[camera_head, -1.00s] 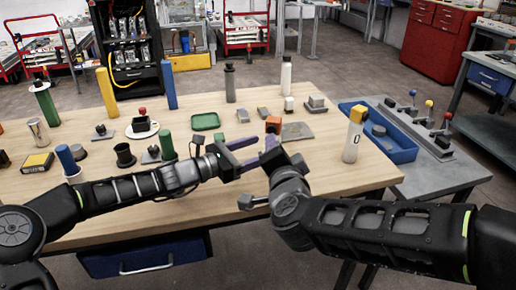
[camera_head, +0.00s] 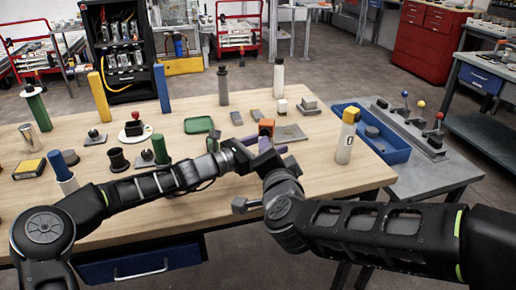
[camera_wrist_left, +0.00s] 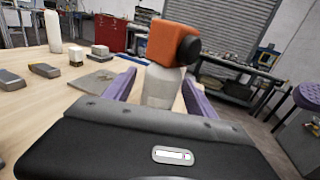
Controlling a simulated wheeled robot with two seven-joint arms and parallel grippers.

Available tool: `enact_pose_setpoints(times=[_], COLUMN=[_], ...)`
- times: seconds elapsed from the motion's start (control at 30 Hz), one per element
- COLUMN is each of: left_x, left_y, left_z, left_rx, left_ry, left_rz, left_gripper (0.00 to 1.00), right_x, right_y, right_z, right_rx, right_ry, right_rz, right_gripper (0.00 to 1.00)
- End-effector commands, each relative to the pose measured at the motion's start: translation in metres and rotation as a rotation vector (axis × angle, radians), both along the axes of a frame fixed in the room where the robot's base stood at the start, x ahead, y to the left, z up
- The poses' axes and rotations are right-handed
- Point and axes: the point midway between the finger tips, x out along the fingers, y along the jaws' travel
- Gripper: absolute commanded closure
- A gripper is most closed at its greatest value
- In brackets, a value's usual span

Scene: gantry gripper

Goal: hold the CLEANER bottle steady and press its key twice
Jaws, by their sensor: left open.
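A bottle with an orange head (camera_head: 266,127) stands on the table behind my grippers, its body hidden there in the head view. In the left wrist view its orange head (camera_wrist_left: 166,42) has a round black part on the right, above a pale grey body (camera_wrist_left: 162,88). I can read no CLEANER label on it. My left gripper (camera_wrist_left: 160,92) is open, with one purple finger on either side of the body; I see no firm contact. My right gripper (camera_head: 268,158) is close in front of the bottle and overlaps my left one; its jaw opening is unclear.
A white bottle with a yellow cap (camera_head: 347,136) stands to the right, before a blue tray (camera_head: 393,154). A flat grey plate (camera_head: 292,133) and small blocks lie behind. A green cylinder (camera_head: 160,148) and other parts crowd the left of the table (camera_head: 215,217).

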Motion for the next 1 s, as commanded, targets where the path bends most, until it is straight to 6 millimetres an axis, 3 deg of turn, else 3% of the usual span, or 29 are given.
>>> enact_pose_setpoints(times=[0.2,0.47,1.0], left_x=[0.011,0.011,0.011], left_y=[-0.015,-0.016,-0.016], left_z=[0.0,0.0,0.0], left_rx=[0.002,0.001,0.001], left_ry=[-0.001,0.0,0.0], left_rz=[0.001,0.001,0.001], left_gripper=[0.35,0.35,0.78], right_x=[0.0,0.0,0.0], right_y=[0.0,0.0,0.0], right_z=[0.0,0.0,0.0], right_rx=[0.0,0.0,0.0], right_ry=[0.0,0.0,0.0], right_rz=[0.0,0.0,0.0], right_gripper=[0.64,0.64,0.64])
